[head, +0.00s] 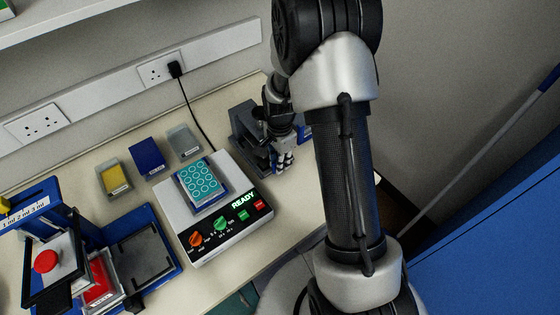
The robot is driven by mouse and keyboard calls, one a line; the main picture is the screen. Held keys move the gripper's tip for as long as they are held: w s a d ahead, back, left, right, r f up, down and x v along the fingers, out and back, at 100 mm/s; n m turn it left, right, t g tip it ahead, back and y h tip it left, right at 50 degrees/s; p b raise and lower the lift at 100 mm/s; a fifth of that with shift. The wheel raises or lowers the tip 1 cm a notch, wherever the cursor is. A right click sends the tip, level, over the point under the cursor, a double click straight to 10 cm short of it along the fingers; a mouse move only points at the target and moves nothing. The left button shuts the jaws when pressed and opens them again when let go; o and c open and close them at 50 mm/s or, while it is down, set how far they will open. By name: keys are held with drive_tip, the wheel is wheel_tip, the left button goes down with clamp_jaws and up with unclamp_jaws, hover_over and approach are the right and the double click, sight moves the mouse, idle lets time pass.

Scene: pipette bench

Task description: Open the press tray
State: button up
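My gripper (285,163) is small in the head view, at the back right of the bench. It points down in front of a dark grey stand-like device (246,130), right beside it. Whether they touch, and whether the fingers are open or shut, I cannot tell. My arm and gripper hide part of this device. No part is clearly recognisable as a press tray; it may belong to this device. At the front left is a blue-framed device (133,222) with a red round knob (47,261), a red block and a dark flat plate (140,255).
A white instrument (240,228) reading READY, with coloured knobs and buttons, holds a teal well plate (199,180). Behind it stand yellow (114,177), blue (148,156) and grey (184,142) boxes. A black cable (189,103) runs down from the wall socket. Some bench is clear right of the instrument.

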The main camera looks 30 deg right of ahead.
drive_tip(key=shift+c, duration=0.2)
clamp_jaws()
idle(0.4)
